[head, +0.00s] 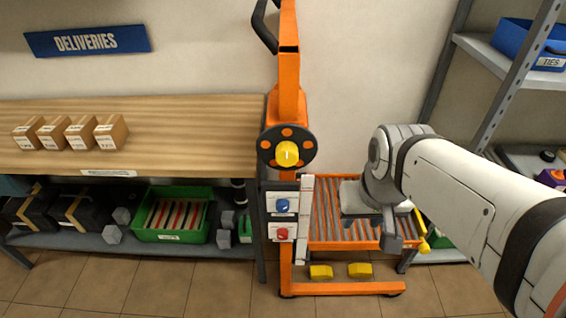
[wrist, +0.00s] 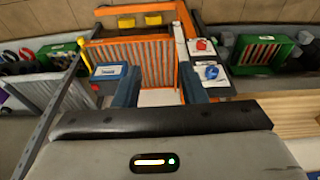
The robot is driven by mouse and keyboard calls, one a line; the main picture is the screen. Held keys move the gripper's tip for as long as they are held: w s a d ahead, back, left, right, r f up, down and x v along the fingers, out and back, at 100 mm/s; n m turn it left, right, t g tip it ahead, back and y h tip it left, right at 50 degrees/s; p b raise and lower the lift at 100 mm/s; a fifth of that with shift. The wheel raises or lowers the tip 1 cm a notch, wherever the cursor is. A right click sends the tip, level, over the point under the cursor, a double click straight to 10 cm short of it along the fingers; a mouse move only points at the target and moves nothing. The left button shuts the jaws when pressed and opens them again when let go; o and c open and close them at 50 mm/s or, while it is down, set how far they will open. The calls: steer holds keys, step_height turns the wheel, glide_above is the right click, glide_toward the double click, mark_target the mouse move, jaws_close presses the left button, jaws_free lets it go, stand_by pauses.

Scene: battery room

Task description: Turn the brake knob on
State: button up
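An orange lift frame (head: 288,75) carries a round black disc with a yellow knob (head: 288,153). Below it is a panel with a blue knob (head: 283,205) above a red knob (head: 281,233). I cannot read which is the brake knob. In the wrist view the blue knob (wrist: 211,72) and red knob (wrist: 201,45) lie right of my gripper. My gripper (wrist: 160,88) is open and empty, its two fingers apart. In the head view my gripper (head: 371,228) hangs right of the panel, over the lift's slatted platform, touching neither knob.
A pale upright post (head: 305,220) stands between the panel and my gripper. A wooden bench (head: 190,120) with small boxes is at left, a green bin (head: 172,237) beneath. A grey shelf rack (head: 500,85) is at right. Yellow blocks (head: 321,271) sit at the lift's base.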

mark_target(284, 235)
steer(key=shift+o, duration=0.7)
steer(key=shift+a+f, duration=0.1)
steer(key=shift+f, duration=0.2)
steer(key=shift+o, duration=1.2)
steer(key=w+a+f+b, duration=0.2)
steer(key=f+b, duration=0.7)
steer(key=f, duration=0.2)
steer(key=w+a+f+t+y+b, duration=0.1)
steer(key=w+a+f+b, duration=0.2)
steer(key=f+b, duration=0.6)
steer(key=w+a+f+y+b, duration=0.1)
steer(key=w+a+f+b, duration=0.2)
steer(key=f+b, duration=0.6)
step_height(284, 235, down, 5)
steer(key=shift+r+m+t, duration=0.1)
steer(key=shift+m+t, duration=0.3)
steer(key=w+a+p, duration=0.1)
steer(key=w+a, duration=0.1)
steer(key=w, duration=0.1)
steer(key=w+a+p, duration=0.1)
steer(key=w+a, duration=0.1)
steer(key=w, duration=0.2)
steer(key=w+a+p, duration=0.1)
steer(key=w, duration=0.3)
steer(key=shift+w+a, duration=0.1)
steer(key=shift+a, duration=0.3)
steer(key=shift+w+a+f, duration=0.1)
steer(key=shift+f, duration=0.6)
steer(key=shift+c, duration=0.6)
